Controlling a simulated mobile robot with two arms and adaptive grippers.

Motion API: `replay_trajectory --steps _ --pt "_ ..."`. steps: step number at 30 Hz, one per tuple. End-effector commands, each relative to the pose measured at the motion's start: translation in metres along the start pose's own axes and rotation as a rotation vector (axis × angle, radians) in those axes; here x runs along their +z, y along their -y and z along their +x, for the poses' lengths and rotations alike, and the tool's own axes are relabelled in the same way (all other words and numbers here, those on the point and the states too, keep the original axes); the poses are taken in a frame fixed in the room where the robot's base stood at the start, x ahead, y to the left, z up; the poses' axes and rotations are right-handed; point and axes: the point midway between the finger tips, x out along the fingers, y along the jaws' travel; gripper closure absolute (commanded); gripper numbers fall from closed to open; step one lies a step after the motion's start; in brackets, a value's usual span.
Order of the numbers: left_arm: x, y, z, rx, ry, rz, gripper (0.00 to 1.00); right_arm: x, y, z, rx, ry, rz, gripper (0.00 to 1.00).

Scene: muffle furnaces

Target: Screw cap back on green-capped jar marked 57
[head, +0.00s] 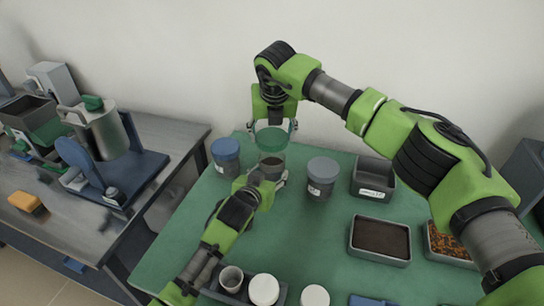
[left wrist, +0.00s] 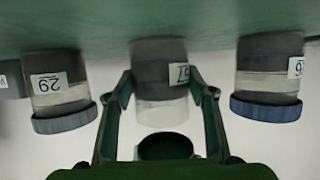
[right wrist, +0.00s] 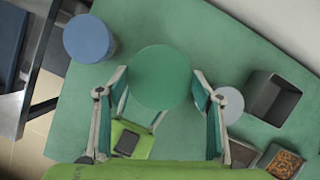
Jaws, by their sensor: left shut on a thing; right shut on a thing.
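The clear jar (head: 271,161) with dark contents stands near the table's back left edge. Its label reads 57 in the left wrist view, where the jar (left wrist: 160,75) appears upside down. My left gripper (head: 262,178) is shut around the jar's body. My right gripper (head: 273,122) comes down from above, shut on the green cap (head: 271,136). The round cap top (right wrist: 160,77) lies between its fingers in the right wrist view. The cap is at the jar's mouth, roughly in line with it. I cannot tell whether cap and rim touch.
Blue-capped jar (head: 226,155) stands close on the left, grey-blue-capped jar (head: 322,174) close on the right. Grey trays (head: 373,178) stand further right, one holding dark material (head: 380,240). White lids (head: 264,290) lie at the front. A separate bench (head: 160,140) with equipment is left.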

Motion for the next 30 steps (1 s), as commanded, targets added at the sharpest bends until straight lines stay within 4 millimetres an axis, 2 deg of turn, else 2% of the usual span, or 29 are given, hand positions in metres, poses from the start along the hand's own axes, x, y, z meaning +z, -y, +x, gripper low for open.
replay_trajectory --steps 6,8,23,30 --pt "0.0 0.0 0.0 0.0 0.001 0.0 0.88 -0.014 0.001 0.031 -0.002 0.003 0.0 0.5" --pt "0.0 0.0 0.0 0.0 0.001 0.0 0.88 -0.015 0.001 0.035 -0.001 0.007 0.0 0.5" --pt "0.001 0.0 0.0 0.0 0.001 0.0 0.88 -0.015 0.001 0.036 -0.002 0.007 0.0 0.5" --pt "0.001 0.0 0.0 0.0 0.001 0.0 0.88 -0.021 0.001 0.047 -0.003 0.005 0.0 0.5"
